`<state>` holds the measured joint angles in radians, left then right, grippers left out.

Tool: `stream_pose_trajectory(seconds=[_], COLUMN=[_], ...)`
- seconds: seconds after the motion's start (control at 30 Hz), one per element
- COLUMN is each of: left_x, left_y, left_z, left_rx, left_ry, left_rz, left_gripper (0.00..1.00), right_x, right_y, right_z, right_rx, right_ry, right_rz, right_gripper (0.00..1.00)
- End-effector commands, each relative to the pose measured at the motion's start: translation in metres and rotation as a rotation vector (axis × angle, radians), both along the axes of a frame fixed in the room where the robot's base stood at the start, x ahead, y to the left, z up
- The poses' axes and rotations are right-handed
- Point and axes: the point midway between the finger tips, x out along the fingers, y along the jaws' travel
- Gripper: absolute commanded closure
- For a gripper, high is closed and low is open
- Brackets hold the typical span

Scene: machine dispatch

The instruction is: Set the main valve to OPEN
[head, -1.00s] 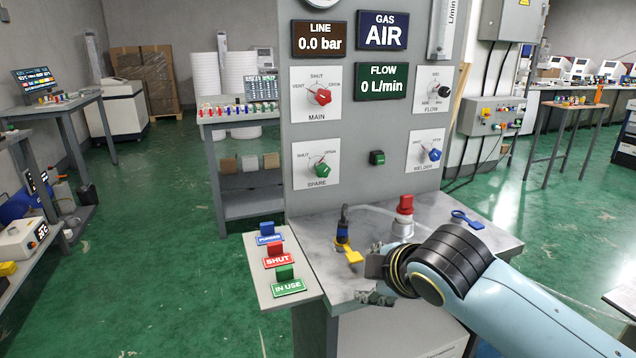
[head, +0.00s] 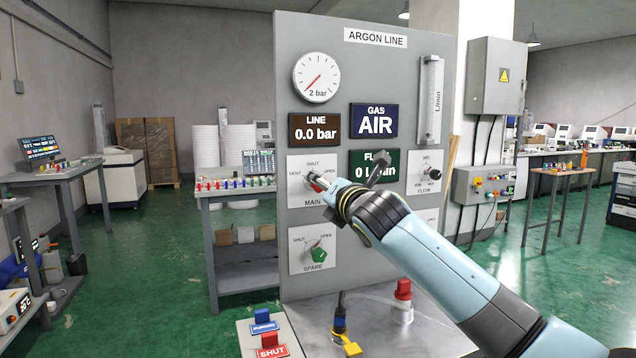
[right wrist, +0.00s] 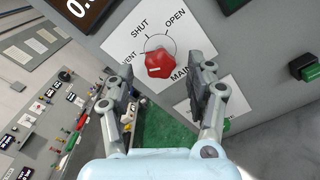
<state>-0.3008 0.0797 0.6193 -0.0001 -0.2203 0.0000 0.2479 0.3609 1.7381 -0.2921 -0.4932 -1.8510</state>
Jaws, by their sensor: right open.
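The MAIN valve is a red knob on a white plate (head: 298,165) marked VENT, SHUT and OPEN. In the head view my right gripper (head: 325,190) is at the plate and hides most of the knob. In the right wrist view the red knob (right wrist: 158,63) shows beyond and between the two spread fingers of my right gripper (right wrist: 166,77). The gripper is open and holds nothing. A small white mark shows on the knob's face; which label it points to is hard to tell. The line display (head: 316,128) reads 0.0 bar. My left gripper is not in view.
The green SPARE knob (head: 318,255) sits below MAIN, and the black FLOW knob (head: 434,174) is at the right. The ledge below holds a red-capped fitting (head: 403,300) and a yellow tag (head: 348,344).

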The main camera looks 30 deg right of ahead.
Motion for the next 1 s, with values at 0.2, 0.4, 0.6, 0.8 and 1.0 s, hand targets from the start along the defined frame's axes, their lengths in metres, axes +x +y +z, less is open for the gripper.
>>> stream_pose_trajectory(seconds=[0.2, 0.4, 0.6, 0.8, 1.0], left_x=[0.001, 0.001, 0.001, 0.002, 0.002], left_y=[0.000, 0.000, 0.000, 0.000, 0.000], left_z=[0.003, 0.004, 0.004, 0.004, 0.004], left_rx=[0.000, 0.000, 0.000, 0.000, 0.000], left_ry=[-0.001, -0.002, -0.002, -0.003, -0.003], left_rz=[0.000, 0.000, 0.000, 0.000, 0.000], left_gripper=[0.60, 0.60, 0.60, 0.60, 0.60], right_x=[0.032, 0.040, 0.040, 0.040, 0.040], right_y=[-0.008, -0.009, -0.009, -0.009, -0.010], right_z=[0.000, -0.001, -0.001, -0.001, -0.001], right_rx=[0.001, 0.001, 0.001, 0.001, 0.001], right_ry=[0.002, 0.001, 0.001, 0.001, 0.001], right_rz=[-0.001, 0.000, 0.000, 0.000, 0.000], right_gripper=[0.45, 0.45, 0.45, 0.71, 0.97])
